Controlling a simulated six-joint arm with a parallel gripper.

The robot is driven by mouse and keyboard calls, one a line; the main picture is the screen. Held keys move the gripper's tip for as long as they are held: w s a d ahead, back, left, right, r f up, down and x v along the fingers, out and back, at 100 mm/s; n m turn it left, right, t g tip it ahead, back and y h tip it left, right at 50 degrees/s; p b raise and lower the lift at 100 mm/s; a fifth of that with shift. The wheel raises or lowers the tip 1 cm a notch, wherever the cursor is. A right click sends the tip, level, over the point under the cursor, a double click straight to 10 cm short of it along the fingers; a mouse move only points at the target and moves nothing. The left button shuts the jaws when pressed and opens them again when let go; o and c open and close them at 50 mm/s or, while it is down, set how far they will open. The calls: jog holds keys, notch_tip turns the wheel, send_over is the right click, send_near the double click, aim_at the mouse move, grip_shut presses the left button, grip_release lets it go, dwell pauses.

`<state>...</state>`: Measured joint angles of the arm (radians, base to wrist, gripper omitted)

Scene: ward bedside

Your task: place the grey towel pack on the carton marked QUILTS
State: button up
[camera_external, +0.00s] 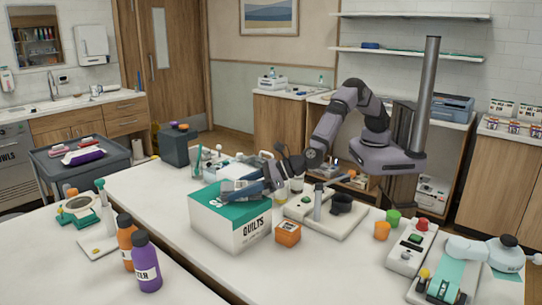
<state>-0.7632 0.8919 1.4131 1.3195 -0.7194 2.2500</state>
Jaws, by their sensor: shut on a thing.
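The carton marked QUILTS (252,234) is a white box with a teal top, standing on the white table left of my arm. The grey towel pack (240,189) looks like a blue-grey bundle over the carton's top. My gripper (262,178) reaches in from the right and is shut on the pack. The gripper's fingers are small here and partly merge with the pack. I cannot tell whether the pack touches the carton's top or is just above it.
An orange box (288,233) stands close to the carton's right side. Orange (126,236) and purple (146,262) bottles stand at the front left. A device with a dark cup (341,204) lies right of the carton. The table's front middle is clear.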

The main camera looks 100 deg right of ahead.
jog(key=o, duration=1.1)
jog(key=shift+r, duration=0.1)
jog(key=shift+s, duration=0.1)
jog(key=b+v, duration=0.4)
jog(key=v, duration=0.8)
jog(key=shift+r, duration=0.1)
